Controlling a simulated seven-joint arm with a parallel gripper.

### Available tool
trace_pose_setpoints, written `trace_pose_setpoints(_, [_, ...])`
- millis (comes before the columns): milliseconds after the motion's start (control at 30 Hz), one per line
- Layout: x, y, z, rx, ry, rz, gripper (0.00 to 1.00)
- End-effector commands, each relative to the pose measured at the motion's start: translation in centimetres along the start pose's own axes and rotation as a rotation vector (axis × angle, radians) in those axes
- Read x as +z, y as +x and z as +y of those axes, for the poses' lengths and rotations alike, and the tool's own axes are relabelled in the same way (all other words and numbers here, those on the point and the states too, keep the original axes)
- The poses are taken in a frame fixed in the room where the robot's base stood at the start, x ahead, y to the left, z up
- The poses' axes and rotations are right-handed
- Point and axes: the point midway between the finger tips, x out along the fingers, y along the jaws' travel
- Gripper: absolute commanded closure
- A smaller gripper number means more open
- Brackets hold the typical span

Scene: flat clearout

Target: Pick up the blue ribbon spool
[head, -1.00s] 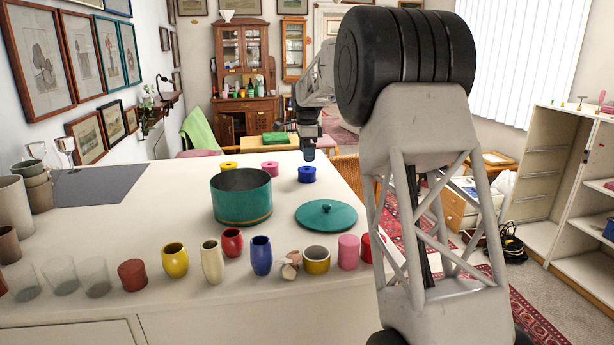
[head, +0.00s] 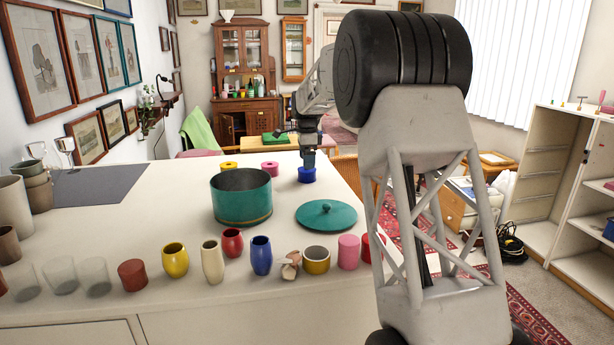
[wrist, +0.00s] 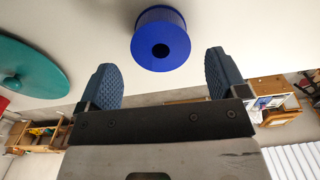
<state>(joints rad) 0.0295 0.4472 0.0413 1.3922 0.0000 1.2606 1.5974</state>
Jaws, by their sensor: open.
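The blue ribbon spool (head: 307,175) stands on the white counter near its far right edge. In the wrist view the spool (wrist: 161,40) shows its round top with a dark centre hole, just ahead of the fingertips and between their lines. My gripper (head: 308,158) is over the spool in the head view and hides part of its top. In the wrist view my gripper (wrist: 164,75) is open, with one blue ribbed finger on each side and nothing between them. Whether the fingers touch the spool cannot be told.
A pink spool (head: 270,167) and a yellow spool (head: 229,169) stand to the left. A teal pot (head: 241,200) and its teal lid (head: 326,215) lie nearer. Several cups and vases line the counter's front. The counter between the pot and the far left mat (head: 97,185) is clear.

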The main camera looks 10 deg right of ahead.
Motion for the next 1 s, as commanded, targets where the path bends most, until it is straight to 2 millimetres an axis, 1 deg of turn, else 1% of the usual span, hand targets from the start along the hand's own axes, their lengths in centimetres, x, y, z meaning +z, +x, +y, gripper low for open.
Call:
trace_pose_setpoints(133, [0.0,0.3,0.0,0.001,0.0,0.0,0.09])
trace_pose_setpoints(233, [0.0,1.0,0.0,0.001,0.0,0.0,0.09])
trace_pose_setpoints(500, [0.0,4.1,-0.1,0.003,0.0,0.0,0.09])
trace_pose_setpoints(600, [0.0,4.8,-0.1,0.001,0.0,0.0,0.09])
trace_pose_setpoints(733, [0.0,5.2,-0.1,0.0,0.0,0.0,0.09])
trace_pose_setpoints(1000, [0.0,5.2,-0.1,0.0,0.0,0.0,0.09])
